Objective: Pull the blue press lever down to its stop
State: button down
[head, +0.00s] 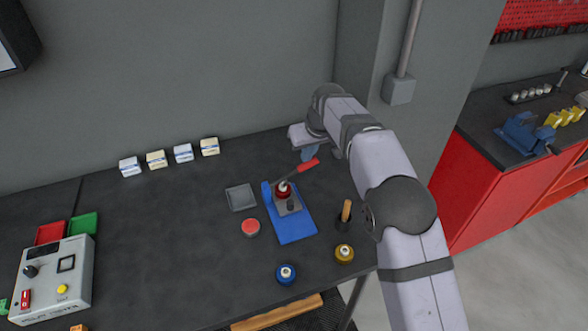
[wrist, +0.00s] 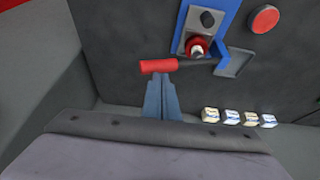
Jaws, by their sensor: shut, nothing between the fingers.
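The press has a blue base plate (head: 292,229) and stands on the dark table; part of the blue plate shows in the wrist view (wrist: 231,12). Its lever is a dark rod with a red grip (head: 308,165), slanting up to the right in the head view. The red grip (wrist: 158,66) lies across the picture just beyond my fingertips in the wrist view. My gripper (head: 310,158) is shut and empty, its blue fingers (wrist: 160,80) together beside the grip. I cannot tell whether the fingertips touch the grip.
A grey square tray (head: 241,197) and a red round button (head: 250,227) stand left of the press. A black cup with a wooden handle (head: 346,212), a yellow spool (head: 344,253) and a blue spool (head: 286,273) are near. Several small boxes (head: 183,153) line the wall.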

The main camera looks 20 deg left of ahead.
aim_at(308, 163)
jog(key=shift+f, duration=0.65)
jog(key=shift+d+f+b, duration=0.15)
jog(key=shift+f+b, duration=0.3)
jog(key=shift+f, duration=0.15)
jog(key=shift+w+f, duration=0.1)
jog(key=shift+f, duration=0.55)
jog(key=shift+r, duration=0.2)
notch_tip(308, 163, up, 10)
jog(key=p, duration=0.8)
jog(key=shift+p, duration=0.3)
jog(key=shift+f, duration=0.1)
dwell(0.6)
